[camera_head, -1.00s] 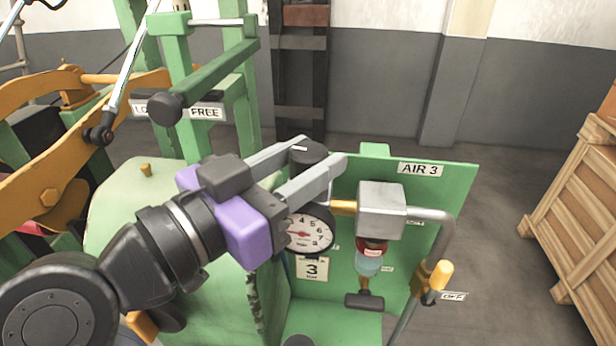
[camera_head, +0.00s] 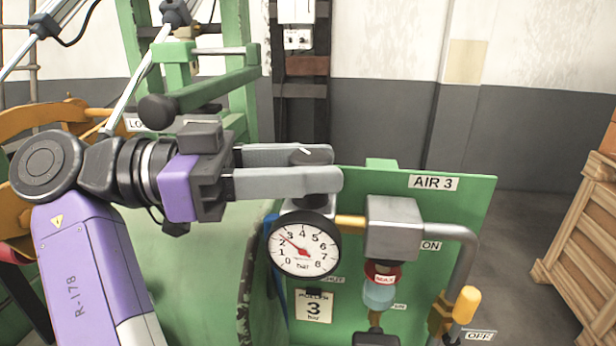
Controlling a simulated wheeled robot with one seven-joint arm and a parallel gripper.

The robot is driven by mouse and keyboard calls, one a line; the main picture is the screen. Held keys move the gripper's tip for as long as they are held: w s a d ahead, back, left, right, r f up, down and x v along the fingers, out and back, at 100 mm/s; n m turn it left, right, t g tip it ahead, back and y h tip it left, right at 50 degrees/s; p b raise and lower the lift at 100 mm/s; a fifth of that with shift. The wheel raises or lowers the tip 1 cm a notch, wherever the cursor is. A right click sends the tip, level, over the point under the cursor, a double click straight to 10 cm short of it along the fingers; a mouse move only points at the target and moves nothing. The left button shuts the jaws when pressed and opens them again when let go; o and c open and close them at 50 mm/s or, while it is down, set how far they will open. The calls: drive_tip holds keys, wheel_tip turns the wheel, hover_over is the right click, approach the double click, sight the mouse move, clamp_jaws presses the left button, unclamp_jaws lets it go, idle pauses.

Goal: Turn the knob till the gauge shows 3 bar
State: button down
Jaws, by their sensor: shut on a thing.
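The gauge (camera_head: 304,244) has a white face marked 0 to 8 bar and faces me. Its red needle points up and left, between 2 and 3. The black knob (camera_head: 311,158) stands above the gauge, with a white line on its top. My gripper (camera_head: 322,166) comes in from the left, with one finger on the far side of the knob and one on the near side. It is shut on the knob, and the near finger hides much of the knob's side. A card (camera_head: 314,306) below the gauge reads 3 bar.
The green AIR 3 panel (camera_head: 470,215) stands behind the gauge. To the right are a grey block (camera_head: 393,228), a blue bowl (camera_head: 380,292) and a yellow-handled valve (camera_head: 467,304). A green lever (camera_head: 205,92) lies above my gripper. A wooden crate (camera_head: 585,240) stands at far right.

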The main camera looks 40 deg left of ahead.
drive_tip(key=shift+f+g, duration=0.2)
drive_tip(key=shift+g, duration=0.1)
drive_tip(key=c, duration=0.9)
unclamp_jaws()
drive_tip(key=shift+o, duration=0.2)
drive_tip(key=shift+r, duration=0.1)
drive_tip(key=b+v, duration=0.2)
drive_tip(key=v, duration=0.5)
drive_tip(key=shift+s+a, duration=0.25)
drive_tip(key=shift+a, duration=0.05)
